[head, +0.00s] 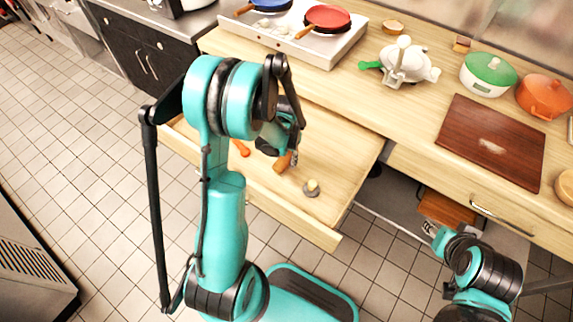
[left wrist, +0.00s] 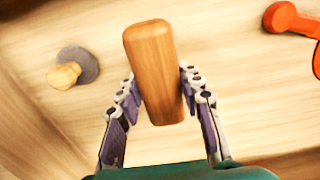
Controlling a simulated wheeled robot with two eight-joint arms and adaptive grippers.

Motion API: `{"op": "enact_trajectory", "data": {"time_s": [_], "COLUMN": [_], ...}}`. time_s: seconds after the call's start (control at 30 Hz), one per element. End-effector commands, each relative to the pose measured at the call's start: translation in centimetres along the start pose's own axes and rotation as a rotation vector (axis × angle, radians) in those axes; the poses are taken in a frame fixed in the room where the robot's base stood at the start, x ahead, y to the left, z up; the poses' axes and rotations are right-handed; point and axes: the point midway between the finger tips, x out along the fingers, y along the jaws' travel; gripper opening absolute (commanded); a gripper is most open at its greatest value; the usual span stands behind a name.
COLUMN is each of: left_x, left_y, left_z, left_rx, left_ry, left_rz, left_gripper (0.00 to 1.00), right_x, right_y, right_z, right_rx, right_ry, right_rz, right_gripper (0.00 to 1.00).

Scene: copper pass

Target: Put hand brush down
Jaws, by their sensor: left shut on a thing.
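The hand brush shows as a wooden handle (left wrist: 155,70) between the fingers of my left gripper (left wrist: 158,100) in the left wrist view. The fingers are shut on it. Its bristles are hidden. In the head view the handle (head: 283,162) shows below my left gripper (head: 286,140), over the open drawer (head: 335,170). I cannot tell whether the brush touches the drawer floor. My right arm is low at the right, by the counter front; its gripper (head: 432,230) is too small to read.
In the drawer lie a small grey disc tool with a wooden knob (head: 312,188) and an orange utensil (left wrist: 290,20). The counter above holds a stove (head: 300,45), a white teapot-like thing (head: 408,65), a green-lidded pot (head: 488,75), an orange pot (head: 543,95) and a dark board (head: 490,145).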

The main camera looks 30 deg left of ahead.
Motion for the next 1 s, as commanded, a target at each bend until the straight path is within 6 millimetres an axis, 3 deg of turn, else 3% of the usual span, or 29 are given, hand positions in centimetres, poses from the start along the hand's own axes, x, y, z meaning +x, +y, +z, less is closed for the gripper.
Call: {"op": "enact_trajectory", "data": {"time_s": [0.1, 0.2, 0.57, 0.6, 0.67, 1.0], "left_x": [2.3, 3.3, 3.5, 3.5, 3.4, 3.2], "left_y": [0.0, 0.0, 0.0, 0.0, 0.0, 0.0], "left_z": [-0.1, 0.0, 0.0, 0.0, 0.0, 0.0], "left_rx": [0.000, 0.000, -0.001, -0.001, -0.001, -0.001], "left_ry": [0.000, 0.000, 0.000, 0.000, 0.000, 0.000], "left_rz": [0.000, 0.000, 0.000, 0.000, 0.000, 0.000], "left_gripper": [0.00, 0.00, 0.00, 0.42, 0.57, 0.57], "right_x": [1.1, 1.4, 1.6, 1.6, 1.5, 1.4], "right_y": [0.0, 0.0, 0.0, 0.0, 0.0, 0.0], "right_z": [0.8, 1.0, 1.1, 1.1, 1.1, 1.0], "right_rx": [0.000, 0.000, 0.000, 0.000, 0.000, 0.000], "right_ry": [0.000, 0.000, 0.000, 0.000, 0.000, 0.000], "right_rz": [0.000, 0.000, 0.000, 0.000, 0.000, 0.000], "right_gripper": [0.40, 0.40, 0.40, 0.40, 0.40, 0.40]}}
